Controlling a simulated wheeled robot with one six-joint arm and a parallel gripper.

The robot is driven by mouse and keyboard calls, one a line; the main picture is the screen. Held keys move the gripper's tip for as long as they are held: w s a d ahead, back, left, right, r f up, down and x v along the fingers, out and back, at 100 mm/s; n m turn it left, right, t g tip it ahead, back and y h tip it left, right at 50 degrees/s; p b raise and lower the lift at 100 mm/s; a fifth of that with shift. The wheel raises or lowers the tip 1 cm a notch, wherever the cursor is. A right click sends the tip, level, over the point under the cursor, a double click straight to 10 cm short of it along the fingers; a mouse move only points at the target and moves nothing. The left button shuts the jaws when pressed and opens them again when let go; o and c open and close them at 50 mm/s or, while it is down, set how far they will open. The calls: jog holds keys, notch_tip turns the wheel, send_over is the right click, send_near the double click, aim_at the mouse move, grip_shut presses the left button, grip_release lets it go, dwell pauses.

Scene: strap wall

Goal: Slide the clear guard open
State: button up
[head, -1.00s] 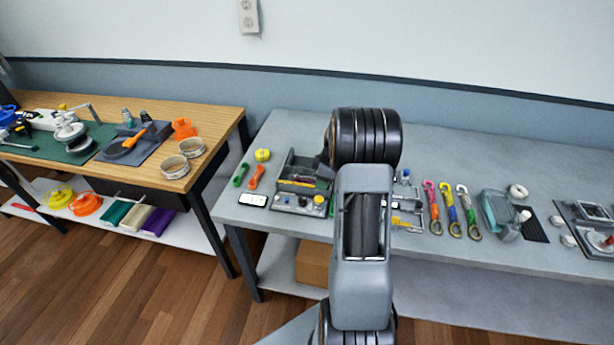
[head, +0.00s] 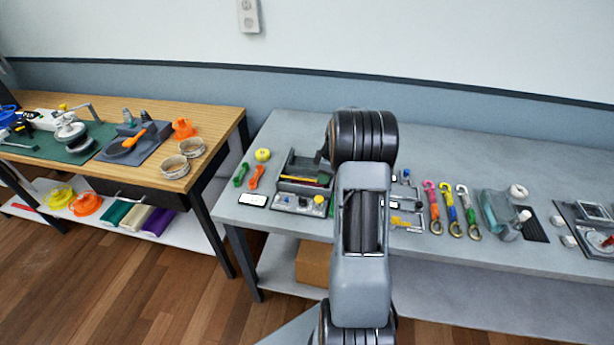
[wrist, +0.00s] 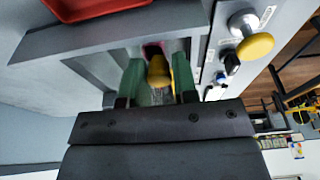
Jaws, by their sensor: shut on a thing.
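The grey station (head: 298,203) is at the left of the grey bench, with an open-topped housing (head: 305,166) behind its front panel. In the wrist view, a yellow knob (wrist: 158,70) sits between the green fingertips of my gripper (wrist: 158,82). My gripper is shut on this knob, close against the housing. A clear sheet under the knob is hard to make out, so I cannot tell how far the guard stands open. My arm hides part of the station's right side in the head view.
A round yellow button (wrist: 255,46) and a black knob (wrist: 231,63) stand close to the right of my fingers. A red tray (wrist: 92,8) is at the wrist view's top. Colored straps (head: 452,209) lie right of my arm. A white phone-like item (head: 252,200) lies left of the station.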

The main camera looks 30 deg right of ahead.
jog(key=shift+w+d+f+p, duration=0.15)
jog(key=shift+w+d+p, duration=0.05)
jog(key=shift+w+d, duration=1.05)
jog(key=shift+w+d+f+p, duration=0.15)
jog(key=shift+w+d, duration=1.05)
jog(key=shift+w, duration=0.05)
jog(key=o, duration=0.6)
jog(key=shift+c, duration=0.2)
jog(key=shift+r, duration=0.1)
jog(key=shift+w+d+r+p, duration=0.1)
jog(key=shift+r+p, duration=0.65)
jog(key=shift+r, duration=0.8)
jog(key=shift+w+r+p, duration=0.1)
jog(key=shift+r+p, duration=0.65)
jog(key=shift+r, duration=0.8)
jog(key=shift+c, duration=0.3)
